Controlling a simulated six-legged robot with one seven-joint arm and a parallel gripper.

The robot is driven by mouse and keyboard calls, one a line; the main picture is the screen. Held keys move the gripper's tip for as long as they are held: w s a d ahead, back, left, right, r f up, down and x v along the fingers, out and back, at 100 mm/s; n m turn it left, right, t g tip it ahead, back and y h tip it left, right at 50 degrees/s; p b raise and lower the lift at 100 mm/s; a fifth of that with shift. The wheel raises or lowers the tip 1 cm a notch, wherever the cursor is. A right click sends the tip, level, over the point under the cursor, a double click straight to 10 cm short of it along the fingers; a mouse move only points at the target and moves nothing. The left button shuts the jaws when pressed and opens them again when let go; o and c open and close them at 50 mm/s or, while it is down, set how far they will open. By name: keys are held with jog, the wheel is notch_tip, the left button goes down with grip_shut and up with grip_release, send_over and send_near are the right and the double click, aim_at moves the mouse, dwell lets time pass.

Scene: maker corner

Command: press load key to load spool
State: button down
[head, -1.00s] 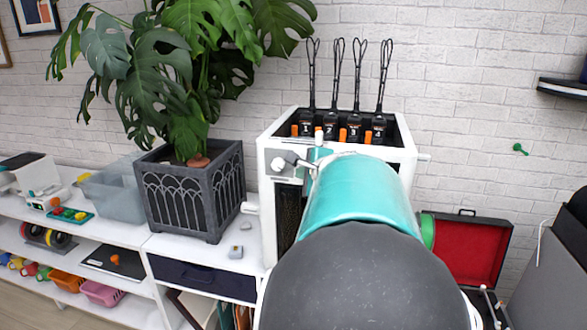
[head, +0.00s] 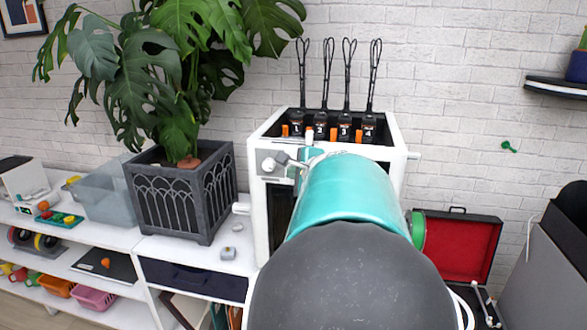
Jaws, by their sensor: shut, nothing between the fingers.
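A white filament machine (head: 256,215) stands on the white bench. Black feeders numbered 1 to 4 (head: 345,127), with orange tabs (head: 333,135), stand in its open top. A grey panel with a round white knob (head: 268,165) is at its upper left front. My gripper (head: 284,159) is shut and empty, small and partly hidden behind my teal arm. Its tip lies at the panel, just right of the knob; I cannot tell whether it touches. I cannot make out the load key. My arm covers most of the machine's front, and only a green spool edge (head: 417,232) shows at right.
A potted plant in a dark planter (head: 180,205) stands close left of the machine. Small grey pieces (head: 229,253) lie on the bench before it. An open red-lined case (head: 457,247) is at right, near a grey bin (head: 548,265).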

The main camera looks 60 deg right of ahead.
dwell(0.8)
jog(key=shift+w+d, duration=0.15)
jog(key=shift+d, duration=0.2)
jog(key=shift+w+d, duration=0.15)
jog(key=shift+d, duration=0.2)
dwell(0.6)
jog(key=shift+a, duration=0.1)
jog(key=shift+s+a, duration=0.3)
jog(key=shift+a, duration=0.3)
jog(key=a, duration=0.1)
jog(key=s+a, duration=0.1)
jog(key=a, duration=0.1)
jog(key=s+a, duration=0.1)
jog(key=shift+a, duration=0.3)
dwell(0.9)
